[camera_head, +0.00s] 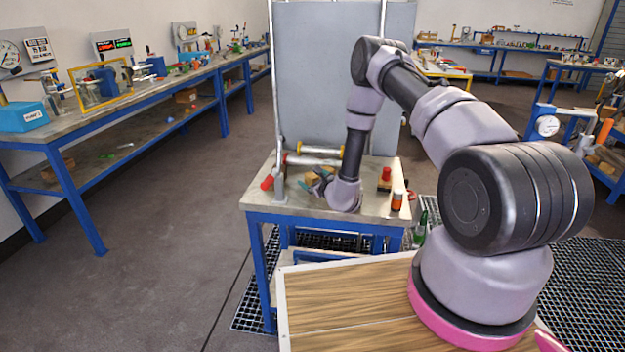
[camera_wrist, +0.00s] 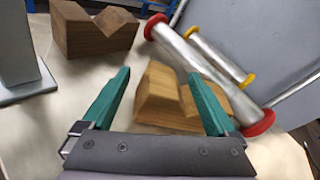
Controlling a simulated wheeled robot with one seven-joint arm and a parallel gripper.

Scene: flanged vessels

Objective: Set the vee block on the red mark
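A light wooden vee block (camera_wrist: 160,92) lies on the pale bench top in the wrist view, with its notch toward the right finger. A second, darker brown vee block (camera_wrist: 85,35) stands farther off at the upper left. My gripper (camera_wrist: 157,74) is open, its two green fingers spread on either side of the light block. The right finger overlaps part of that block in the picture; I cannot tell whether it touches. In the head view my gripper (camera_head: 322,182) is low over the small bench, beside a wooden block (camera_head: 311,177). No red mark can be made out in either view.
Metal rollers (camera_wrist: 200,72) with red and yellow ends lie right beyond the light block. A grey upright (camera_wrist: 18,50) stands at the wrist view's left. On the small bench (camera_head: 290,208), a red-topped item (camera_head: 386,178) and an orange-and-black can (camera_head: 397,200) stand at the right.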

